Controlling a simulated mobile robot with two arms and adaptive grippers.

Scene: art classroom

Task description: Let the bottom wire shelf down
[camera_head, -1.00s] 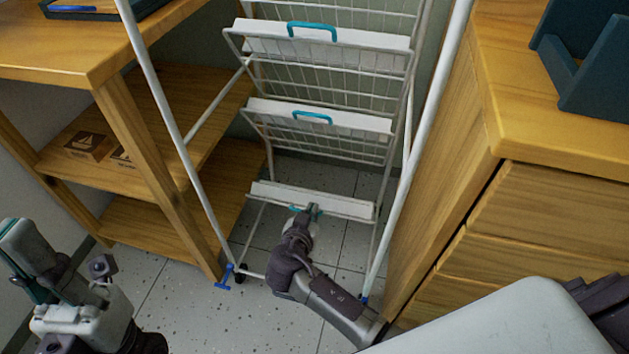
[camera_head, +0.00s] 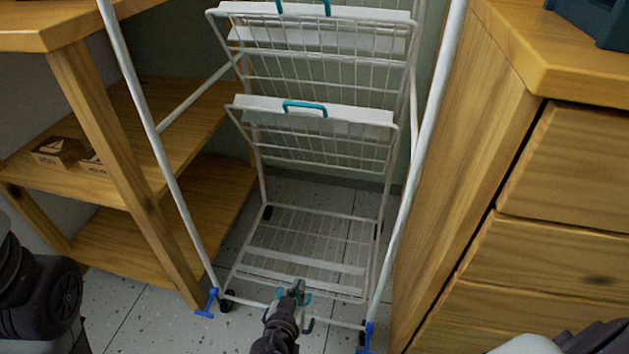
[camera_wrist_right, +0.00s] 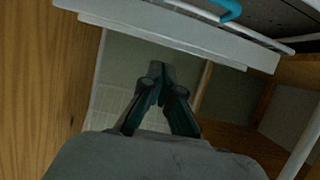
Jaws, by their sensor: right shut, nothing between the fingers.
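The white wire rack stands between a wooden shelf unit and a wooden cabinet. Its bottom wire shelf (camera_head: 265,245) lies folded down, about level, low above the floor. A turquoise handle (camera_head: 308,298) shows at its front edge. My right gripper (camera_head: 297,288) is at that front edge beside the handle, its fingers shut and empty. In the right wrist view the shut fingers (camera_wrist_right: 160,75) point at a pale wall, with a white panel and a turquoise handle (camera_wrist_right: 228,10) at the top. My left gripper is out of view; only part of that arm shows at the left.
The middle wire shelf (camera_head: 310,140) and the upper one (camera_head: 320,50) hang tilted up above. The wooden shelf unit (camera_head: 165,210) is close on the left, the wooden cabinet (camera_head: 465,130) close on the right. Blue feet (camera_head: 212,300) stand at the rack's front legs.

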